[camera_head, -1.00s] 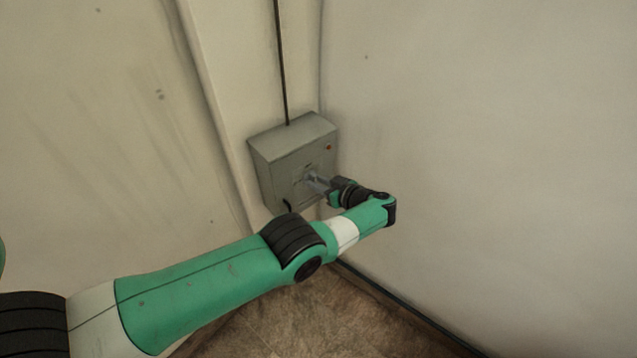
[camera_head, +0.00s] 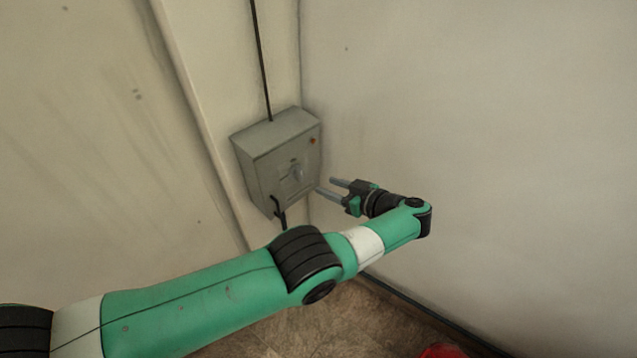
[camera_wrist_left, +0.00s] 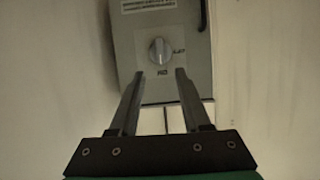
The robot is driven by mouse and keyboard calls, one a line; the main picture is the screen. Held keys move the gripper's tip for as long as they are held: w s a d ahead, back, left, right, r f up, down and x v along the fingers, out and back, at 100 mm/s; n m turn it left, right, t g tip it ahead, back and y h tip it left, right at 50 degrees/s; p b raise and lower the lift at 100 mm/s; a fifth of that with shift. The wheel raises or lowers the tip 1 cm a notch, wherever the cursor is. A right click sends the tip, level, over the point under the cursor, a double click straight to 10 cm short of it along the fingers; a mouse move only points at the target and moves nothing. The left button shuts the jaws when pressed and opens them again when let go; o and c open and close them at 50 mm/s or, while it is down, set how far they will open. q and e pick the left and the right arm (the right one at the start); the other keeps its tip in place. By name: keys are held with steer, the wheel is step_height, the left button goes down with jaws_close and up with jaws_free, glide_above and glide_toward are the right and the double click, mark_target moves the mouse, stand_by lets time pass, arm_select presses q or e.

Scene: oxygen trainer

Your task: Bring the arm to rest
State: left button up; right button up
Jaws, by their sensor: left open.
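My left arm reaches across the head view from the lower left. Its left gripper (camera_head: 326,186) is open and empty, with both fingers pointing at the grey wall box (camera_head: 262,170) and a gap between the fingertips and the box. In the left wrist view the open fingertips (camera_wrist_left: 161,73) lie below a round silver knob (camera_wrist_left: 159,50) on the box front and do not hold it. The knob also shows in the head view (camera_head: 296,174), small and hard to make out. My right gripper is not in view.
A dark cable (camera_head: 262,60) runs up the wall from the box, and a black handle or cable (camera_head: 280,213) hangs at its lower side. A plain wall (camera_head: 480,130) stands close to the right of my gripper. A red thing (camera_head: 441,350) shows at the bottom edge.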

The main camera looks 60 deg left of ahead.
arm_select(q)
steer(key=shift+d+r, duration=0.15)
steer(key=shift+d, duration=0.15)
steer(key=shift+w+r, duration=0.1)
